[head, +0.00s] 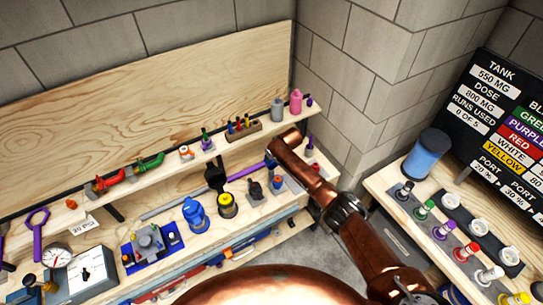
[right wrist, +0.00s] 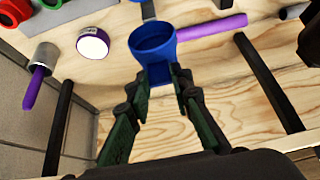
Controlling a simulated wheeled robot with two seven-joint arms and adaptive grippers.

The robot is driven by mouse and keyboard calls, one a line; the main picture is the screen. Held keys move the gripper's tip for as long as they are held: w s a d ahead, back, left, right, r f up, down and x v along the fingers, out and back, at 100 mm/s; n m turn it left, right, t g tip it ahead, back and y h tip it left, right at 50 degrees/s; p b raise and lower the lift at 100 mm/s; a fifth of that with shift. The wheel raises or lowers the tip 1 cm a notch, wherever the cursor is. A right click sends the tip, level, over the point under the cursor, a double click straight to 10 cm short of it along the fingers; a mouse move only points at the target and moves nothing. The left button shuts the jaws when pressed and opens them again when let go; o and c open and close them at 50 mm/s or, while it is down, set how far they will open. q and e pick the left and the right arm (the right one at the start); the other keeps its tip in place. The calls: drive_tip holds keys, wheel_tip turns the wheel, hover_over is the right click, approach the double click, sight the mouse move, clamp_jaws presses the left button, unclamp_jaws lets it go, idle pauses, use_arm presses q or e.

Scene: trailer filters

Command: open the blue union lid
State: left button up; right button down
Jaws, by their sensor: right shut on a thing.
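The blue union lid (right wrist: 153,40) shows in the right wrist view as a round open blue cup with a narrower lower part, at the end of a purple pipe (right wrist: 212,27). My right gripper (right wrist: 160,78) has its dark fingers on both sides of the blue lower part and is shut on it. In the head view my copper right arm reaches to the right end of the purple pipe (head: 244,173), below the upper shelf. The arm hides most of the gripper and the union there. My left gripper is not in view.
The upper shelf holds red and green valves (head: 108,184), a grey bottle (head: 277,109) and a pink bottle (head: 296,101). Blue (head: 194,213) and yellow (head: 227,205) fittings stand on the lower bench. A side table at right holds a blue tank (head: 428,154) and several coloured-capped vials.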

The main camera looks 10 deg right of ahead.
drive_tip(key=shift+w+r, duration=0.25)
drive_tip(key=shift+r, duration=0.1)
drive_tip(key=c, duration=2.1)
unclamp_jaws()
drive_tip(key=o, duration=0.4)
drive_tip(key=shift+s+f, duration=0.1)
drive_tip(key=shift+f, duration=0.1)
drive_tip(key=shift+s+r, duration=0.1)
drive_tip(key=shift+s, duration=0.05)
drive_tip(key=v, duration=1.1)
drive_tip(key=shift+s+d+r, duration=0.1)
drive_tip(key=shift+r, duration=0.25)
